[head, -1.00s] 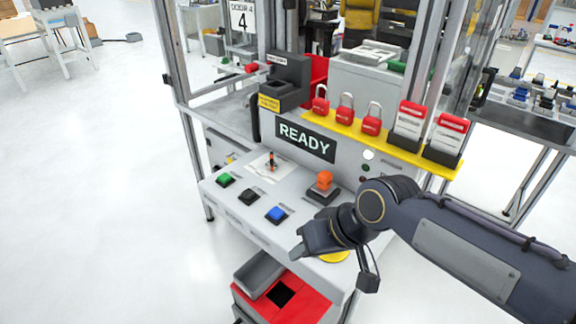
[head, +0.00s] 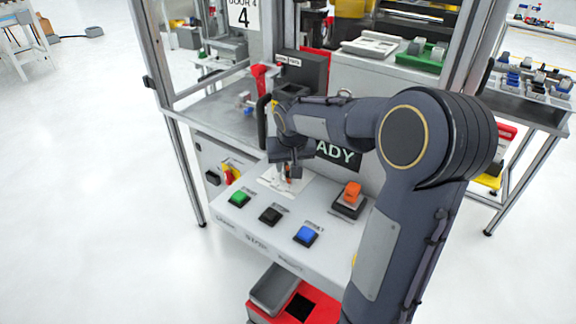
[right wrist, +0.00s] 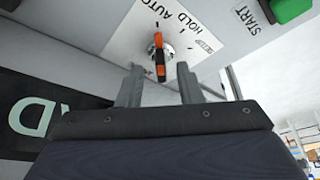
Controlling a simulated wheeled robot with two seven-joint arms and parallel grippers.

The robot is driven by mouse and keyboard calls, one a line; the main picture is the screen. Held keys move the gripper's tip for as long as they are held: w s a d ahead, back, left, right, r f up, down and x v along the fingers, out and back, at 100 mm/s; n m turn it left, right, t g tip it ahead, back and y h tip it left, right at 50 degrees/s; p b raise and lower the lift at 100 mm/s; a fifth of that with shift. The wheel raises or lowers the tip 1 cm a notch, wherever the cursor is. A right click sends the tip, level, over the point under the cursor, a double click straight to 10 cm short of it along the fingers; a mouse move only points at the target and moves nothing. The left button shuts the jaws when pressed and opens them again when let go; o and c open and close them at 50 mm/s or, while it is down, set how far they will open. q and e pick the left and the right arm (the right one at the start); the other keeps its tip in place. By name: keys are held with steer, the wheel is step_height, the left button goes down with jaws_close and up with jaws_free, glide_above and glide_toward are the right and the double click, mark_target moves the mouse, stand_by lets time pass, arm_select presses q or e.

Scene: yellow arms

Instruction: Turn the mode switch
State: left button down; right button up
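The mode switch (right wrist: 158,42) is an orange and black lever knob on a round metal base. It sits on a white label plate (right wrist: 122,42) on which "AUTO" and "HOLD" can be read; a third label is too small to read. My right gripper (right wrist: 158,70) is open, with one finger on each side of the knob's near end in the right wrist view. I cannot tell whether either finger touches it. In the head view my right gripper (head: 287,170) points down over the plate and partly hides the switch. My left gripper is not in view.
Green (head: 239,199), black (head: 270,215) and blue (head: 306,235) buttons line the panel's front. An orange switch (head: 351,193) stands to the right. The display (head: 340,154) is partly behind my arm. A dark holder box (head: 300,70) stands behind the gripper.

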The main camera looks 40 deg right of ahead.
steer(key=shift+x, duration=0.9)
jaws_close()
